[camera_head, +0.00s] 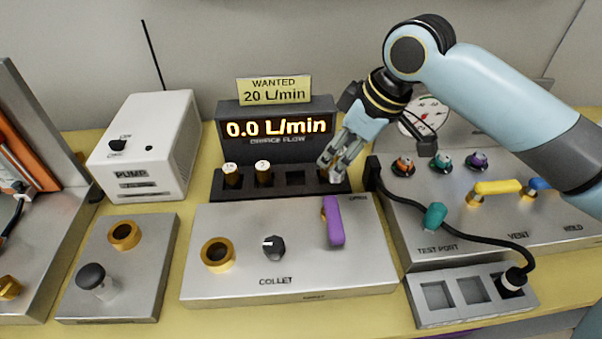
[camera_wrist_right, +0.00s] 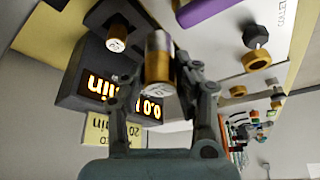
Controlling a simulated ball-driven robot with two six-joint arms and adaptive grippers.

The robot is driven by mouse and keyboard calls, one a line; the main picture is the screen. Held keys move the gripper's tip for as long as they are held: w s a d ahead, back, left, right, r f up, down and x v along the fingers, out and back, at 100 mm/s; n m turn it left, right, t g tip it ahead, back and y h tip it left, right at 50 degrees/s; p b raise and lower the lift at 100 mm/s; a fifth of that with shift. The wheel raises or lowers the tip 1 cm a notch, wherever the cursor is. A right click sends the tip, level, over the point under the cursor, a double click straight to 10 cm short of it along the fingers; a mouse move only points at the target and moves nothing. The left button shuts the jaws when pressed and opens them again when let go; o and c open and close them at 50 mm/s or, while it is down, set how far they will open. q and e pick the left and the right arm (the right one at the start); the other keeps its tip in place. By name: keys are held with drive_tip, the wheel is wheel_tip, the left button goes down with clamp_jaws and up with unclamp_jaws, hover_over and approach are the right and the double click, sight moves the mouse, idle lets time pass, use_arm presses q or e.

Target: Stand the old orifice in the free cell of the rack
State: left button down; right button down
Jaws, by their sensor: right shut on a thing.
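The black rack (camera_head: 280,188) stands in front of the flow display. Two brass orifices with white numbered caps stand in its two left cells, the first (camera_head: 232,176) and the second (camera_head: 264,173). The third cell (camera_head: 296,178) looks empty. My right gripper (camera_head: 330,168) is at the right-end cell, shut on a brass orifice with a pale cap. The held orifice (camera_wrist_right: 158,65) shows between the fingers in the wrist view. My left gripper is not in view.
The flow display (camera_head: 278,127) reads 0.0 L/min under a "WANTED 20 L/min" sign (camera_head: 274,90). The collet panel (camera_head: 290,280) with a purple lever (camera_head: 334,222) lies in front. A pump (camera_head: 145,150) stands left; a gauge panel and black hose (camera_head: 490,235) are right.

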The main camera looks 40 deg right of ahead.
drive_tip(key=shift+w+a+f, duration=0.2)
drive_tip(key=shift+w+f, duration=1.55)
drive_tip(key=shift+w, duration=0.1)
drive_tip(key=shift+w+a+f, duration=0.25)
drive_tip(key=shift+w+f, duration=1.45)
drive_tip(key=shift+w, duration=0.1)
drive_tip(key=shift+w+a+f, duration=0.2)
drive_tip(key=shift+w+f, duration=1.55)
drive_tip(key=shift+w, duration=0.1)
drive_tip(key=shift+f+b, duration=0.15)
drive_tip(key=shift+b, duration=0.15)
drive_tip(key=c, duration=1)
unclamp_jaws()
